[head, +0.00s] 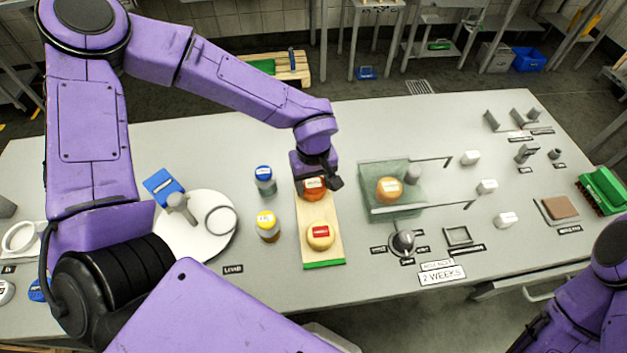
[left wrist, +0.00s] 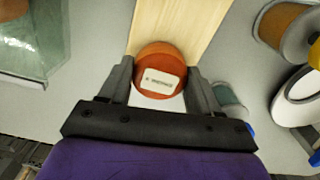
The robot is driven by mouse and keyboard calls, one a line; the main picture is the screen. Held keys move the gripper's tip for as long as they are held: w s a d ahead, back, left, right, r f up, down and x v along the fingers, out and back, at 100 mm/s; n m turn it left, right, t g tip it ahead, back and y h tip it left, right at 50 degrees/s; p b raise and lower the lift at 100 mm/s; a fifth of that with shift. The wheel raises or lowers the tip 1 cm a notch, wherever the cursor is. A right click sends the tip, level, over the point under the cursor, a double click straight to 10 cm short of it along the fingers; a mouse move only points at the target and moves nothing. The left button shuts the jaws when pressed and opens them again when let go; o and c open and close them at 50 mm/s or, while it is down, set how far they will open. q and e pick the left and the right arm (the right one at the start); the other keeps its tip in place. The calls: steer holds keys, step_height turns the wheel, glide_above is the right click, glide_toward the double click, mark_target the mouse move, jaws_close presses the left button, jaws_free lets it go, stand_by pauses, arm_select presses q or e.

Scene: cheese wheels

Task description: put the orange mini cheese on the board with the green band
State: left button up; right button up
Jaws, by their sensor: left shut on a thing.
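The orange mini cheese (head: 314,188) is a dark orange round with a pale label. My left gripper (head: 317,184) is shut on it at the far end of the board. In the left wrist view the orange cheese (left wrist: 160,70) sits between both fingers and overlaps the board's end; whether it touches the wood I cannot tell. The wooden board (head: 332,225) has a green band (head: 323,264) along its near end. A yellow cheese with a red label (head: 320,236) is on the board nearer that band. My right gripper is out of view; only part of that arm shows at lower right.
A blue-lidded jar (head: 265,181) and a yellow-lidded jar (head: 268,227) stand left of the board. A clear box (head: 410,212) holding a yellow-orange cheese (head: 389,190) stands to its right. A white round plate (head: 190,245) lies farther left.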

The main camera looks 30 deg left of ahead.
mark_target(313, 184)
arm_select(q)
steer(key=o, duration=1.1)
steer(key=shift+s, duration=0.15)
step_height(313, 184, up, 12)
steer(key=shift+r, duration=0.1)
